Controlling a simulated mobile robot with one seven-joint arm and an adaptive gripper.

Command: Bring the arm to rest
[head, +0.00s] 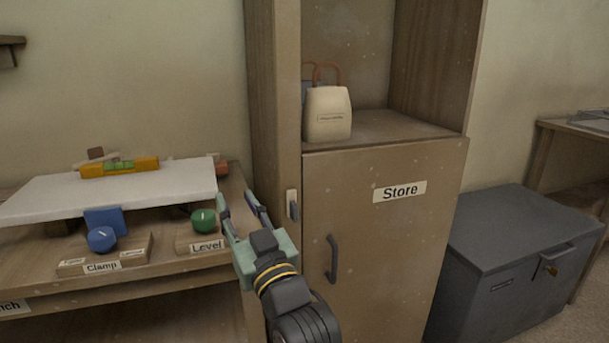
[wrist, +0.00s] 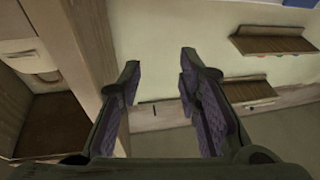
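My gripper (head: 240,208) is in the head view, in front of the left edge of the store cabinet (head: 400,240) and just right of the bench. Its two fingers are spread apart with nothing between them. In the wrist view my gripper (wrist: 158,85) also shows open and empty, with the wall behind it and a wooden cabinet side panel (wrist: 75,45) close to its left finger. My arm reaches up from the bottom middle of the head view.
The bench (head: 150,283) at left bears a white board (head: 50,198), an orange level (head: 120,167), a blue knob (head: 102,239) and a green knob (head: 204,221). A cream container (head: 328,115) stands on the cabinet shelf. A grey chest (head: 515,265) is at right.

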